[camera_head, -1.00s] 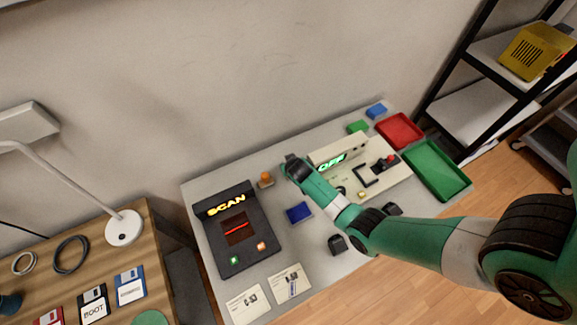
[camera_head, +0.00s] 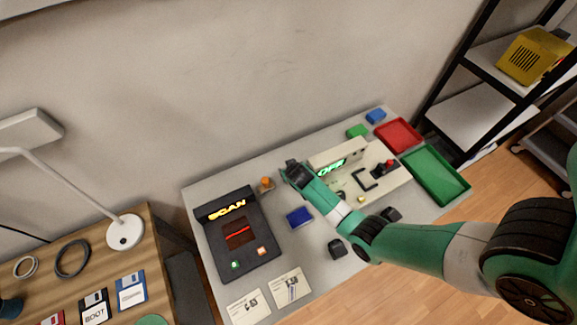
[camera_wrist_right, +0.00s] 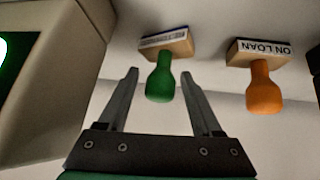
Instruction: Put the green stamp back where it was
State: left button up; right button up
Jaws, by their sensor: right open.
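The green stamp (camera_wrist_right: 160,80) shows in the right wrist view, with a green handle and a wooden block base. Its handle lies between the spread fingers of my right gripper (camera_wrist_right: 158,90), with gaps on both sides. In the head view my right gripper (camera_head: 290,168) is low over the back of the grey table, beside the white machine, and I cannot make out the green stamp there. An orange stamp (camera_wrist_right: 263,88) with an "ON LOAN" label stands to the right of the green one; it also shows in the head view (camera_head: 266,184). My left gripper is out of view.
A black scanner (camera_head: 238,235) stands left of my right arm, and a blue pad (camera_head: 299,217) lies between them. The white machine (camera_head: 352,158) is close to the right of the gripper. Red (camera_head: 399,134) and green trays (camera_head: 436,174) lie at the right.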

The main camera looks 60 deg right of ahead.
jog(key=p+v, duration=0.9)
jog(key=v, duration=0.1)
jog(key=shift+a+r, duration=0.25)
jog(key=shift+s, duration=0.15)
